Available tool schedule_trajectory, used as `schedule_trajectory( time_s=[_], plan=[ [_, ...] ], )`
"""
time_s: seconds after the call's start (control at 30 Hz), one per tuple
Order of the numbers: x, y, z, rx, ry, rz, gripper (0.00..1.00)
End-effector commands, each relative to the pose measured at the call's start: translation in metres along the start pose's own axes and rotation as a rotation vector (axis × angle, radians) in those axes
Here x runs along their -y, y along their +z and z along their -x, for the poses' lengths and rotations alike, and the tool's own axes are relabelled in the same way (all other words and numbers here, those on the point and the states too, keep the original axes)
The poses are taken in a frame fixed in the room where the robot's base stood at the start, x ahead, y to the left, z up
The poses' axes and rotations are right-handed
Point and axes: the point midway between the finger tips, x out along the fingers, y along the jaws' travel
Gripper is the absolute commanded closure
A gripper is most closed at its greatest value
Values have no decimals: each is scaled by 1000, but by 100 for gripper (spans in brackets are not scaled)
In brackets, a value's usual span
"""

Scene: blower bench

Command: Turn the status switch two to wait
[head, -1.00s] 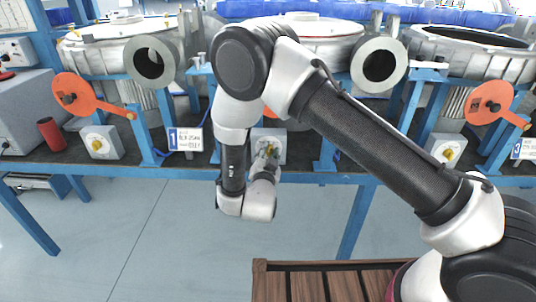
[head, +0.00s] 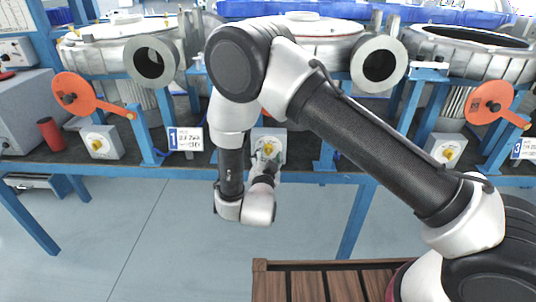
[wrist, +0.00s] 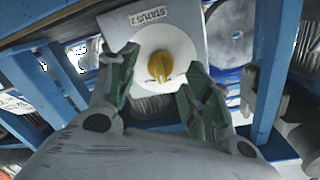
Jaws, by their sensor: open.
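The status switch two (wrist: 178,42) is a light grey box with a white round dial and a yellow knob (wrist: 160,65); a "STATUS 2" label is on it in the wrist view. In the head view the switch box (head: 277,136) sits at the bench's front, behind my gripper. My gripper (wrist: 155,88) is open, its two green-padded fingers on either side below the knob in the picture. The knob shows between and beyond the fingertips; I cannot tell whether they touch it. In the head view my gripper (head: 266,160) is small and partly covers the box.
Similar switch boxes stand at left (head: 101,142) and right (head: 446,150). Orange discs with handles (head: 75,94), blower housings (head: 350,62) and blue bench supports (head: 325,150) surround the switch. A slatted wooden crate (head: 330,268) stands on the floor in front.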

Motion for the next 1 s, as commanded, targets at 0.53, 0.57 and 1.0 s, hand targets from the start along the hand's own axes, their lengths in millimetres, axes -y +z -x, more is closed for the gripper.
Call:
schedule_trajectory(
  time_s=[0.53, 0.57, 1.0],
  plan=[
    [0, 0, 60, 0, 0, 0, 50],
    [0, 0, 60, 0, 0, 0, 50],
    [-12, 32, 60, 136, 48, 63, 50]
  ],
)
